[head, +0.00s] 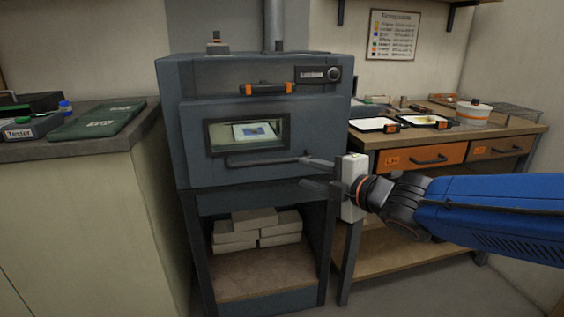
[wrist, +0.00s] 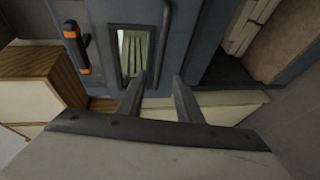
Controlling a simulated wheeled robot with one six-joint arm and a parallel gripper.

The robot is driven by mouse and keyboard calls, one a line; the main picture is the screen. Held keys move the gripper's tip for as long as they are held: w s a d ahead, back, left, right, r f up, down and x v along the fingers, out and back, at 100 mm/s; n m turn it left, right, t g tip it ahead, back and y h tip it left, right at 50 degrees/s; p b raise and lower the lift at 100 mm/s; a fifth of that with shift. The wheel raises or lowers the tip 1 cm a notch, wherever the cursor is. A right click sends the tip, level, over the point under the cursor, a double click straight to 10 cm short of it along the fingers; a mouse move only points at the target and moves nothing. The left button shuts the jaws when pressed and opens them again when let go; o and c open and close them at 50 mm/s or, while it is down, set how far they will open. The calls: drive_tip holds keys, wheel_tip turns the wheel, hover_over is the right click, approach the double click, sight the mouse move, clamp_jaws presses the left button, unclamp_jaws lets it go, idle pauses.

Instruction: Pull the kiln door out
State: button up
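The dark blue-grey kiln door (head: 190,140) is closed flush in the kiln front, with a small window (head: 250,135) in it. A white piece with a blue patch shows behind the glass. A dark bar handle (head: 262,161) runs along the door's lower edge; it also shows in the wrist view (wrist: 167,35). My gripper (head: 306,172) is open and empty at the handle's right end. Its upper finger is close to the bar; I cannot tell if they touch. In the wrist view, the bar lies between the fingertips (wrist: 160,74), seemingly beyond them.
A second handle with orange ends (head: 266,88) sits above the door. Pale bricks (head: 255,222) lie on the shelf below.

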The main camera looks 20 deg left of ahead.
sight(274, 163)
drive_tip(key=x, duration=1.6)
drive_tip(key=shift+w+a+f, duration=0.1)
drive_tip(key=shift+w+f, duration=0.05)
drive_tip(key=shift+w, duration=0.05)
drive_tip(key=shift+c, duration=0.6)
clamp_jaws()
